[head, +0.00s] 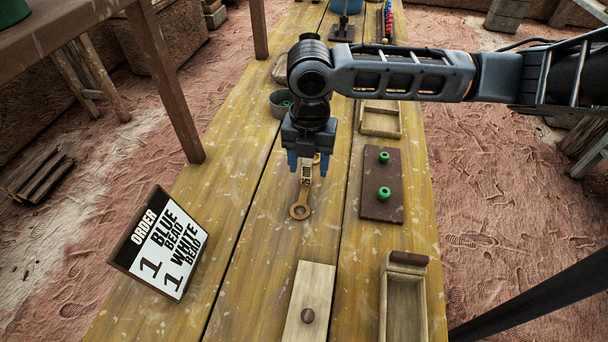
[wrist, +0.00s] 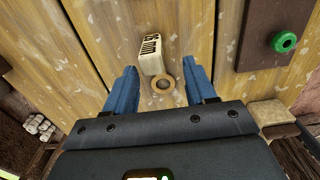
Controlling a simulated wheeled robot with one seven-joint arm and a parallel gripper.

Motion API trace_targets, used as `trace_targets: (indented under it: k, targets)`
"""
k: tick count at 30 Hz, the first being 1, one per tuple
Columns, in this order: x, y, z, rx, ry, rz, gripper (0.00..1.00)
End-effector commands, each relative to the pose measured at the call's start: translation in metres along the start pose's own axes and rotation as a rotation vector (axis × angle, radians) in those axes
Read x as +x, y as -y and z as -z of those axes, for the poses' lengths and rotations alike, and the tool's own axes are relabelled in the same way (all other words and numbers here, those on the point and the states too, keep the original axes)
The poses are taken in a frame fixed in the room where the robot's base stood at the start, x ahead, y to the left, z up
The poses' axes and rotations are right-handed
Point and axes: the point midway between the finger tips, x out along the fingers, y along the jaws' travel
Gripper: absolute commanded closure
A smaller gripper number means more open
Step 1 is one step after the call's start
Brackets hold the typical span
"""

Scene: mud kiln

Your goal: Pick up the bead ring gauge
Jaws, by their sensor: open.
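A dark board (head: 372,207) with two green beads (head: 384,193) lies to the right. A white order sign (head: 163,245) stands at the left.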

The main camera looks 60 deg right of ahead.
Motion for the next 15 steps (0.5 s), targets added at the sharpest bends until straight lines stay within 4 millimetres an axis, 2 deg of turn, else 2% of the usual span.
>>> trace_targets:
  k: [9,15]
  targets:
    - [0.041,-0.006,-0.003,0.001,-0.001,0.001,0.45]
    - [0.049,-0.007,-0.003,-0.001,0.000,-0.001,0.45]
